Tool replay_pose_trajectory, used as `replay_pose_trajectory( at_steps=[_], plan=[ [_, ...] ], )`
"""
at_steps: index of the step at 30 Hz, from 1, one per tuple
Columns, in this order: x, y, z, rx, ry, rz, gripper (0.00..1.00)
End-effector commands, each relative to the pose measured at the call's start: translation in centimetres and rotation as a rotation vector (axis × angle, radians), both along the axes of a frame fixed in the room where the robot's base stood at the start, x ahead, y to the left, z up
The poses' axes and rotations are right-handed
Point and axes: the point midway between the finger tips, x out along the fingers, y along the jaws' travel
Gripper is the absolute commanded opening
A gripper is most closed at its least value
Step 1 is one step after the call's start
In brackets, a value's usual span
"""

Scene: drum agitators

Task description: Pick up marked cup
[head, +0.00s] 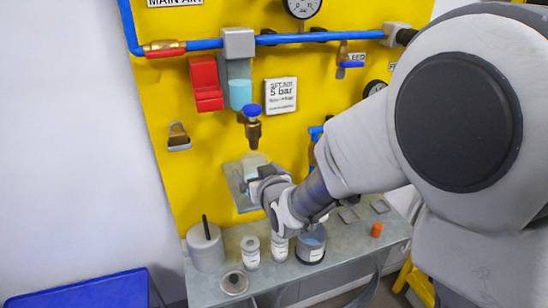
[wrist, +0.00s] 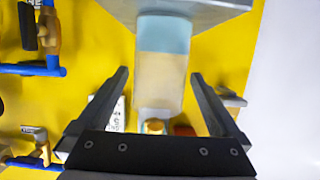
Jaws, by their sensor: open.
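A clear cup (wrist: 160,85) with a pale blue band at one end stands between my gripper's fingers in the wrist view. Its blue end meets a grey bracket (wrist: 205,8). In the head view, the cup (head: 253,161) shows partly behind my gripper (head: 257,180), at a grey bracket (head: 236,186) on the yellow panel. My gripper (wrist: 160,75) is open, with one dark finger on each side of the cup. The fingers appear apart from it. I cannot make out a mark on the cup.
A brass valve with a blue knob (head: 252,125) is above the cup. A shelf (head: 205,287) below holds a grey canister (head: 205,247), a white bottle (head: 250,252), a dark jar (head: 311,244) and a round lid (head: 234,283). A red unit (head: 206,84) is on the panel.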

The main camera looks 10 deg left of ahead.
Motion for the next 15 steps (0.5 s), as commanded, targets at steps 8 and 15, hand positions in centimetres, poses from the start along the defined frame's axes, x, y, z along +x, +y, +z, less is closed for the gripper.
replay_pose_trajectory(
  at_steps=[8,15],
  plan=[
    [2.4,1.4,-1.4,-0.002,0.001,0.0,1.0],
    [3.4,2.1,-1.9,0.0,0.0,0.0,1.0]
  ],
)
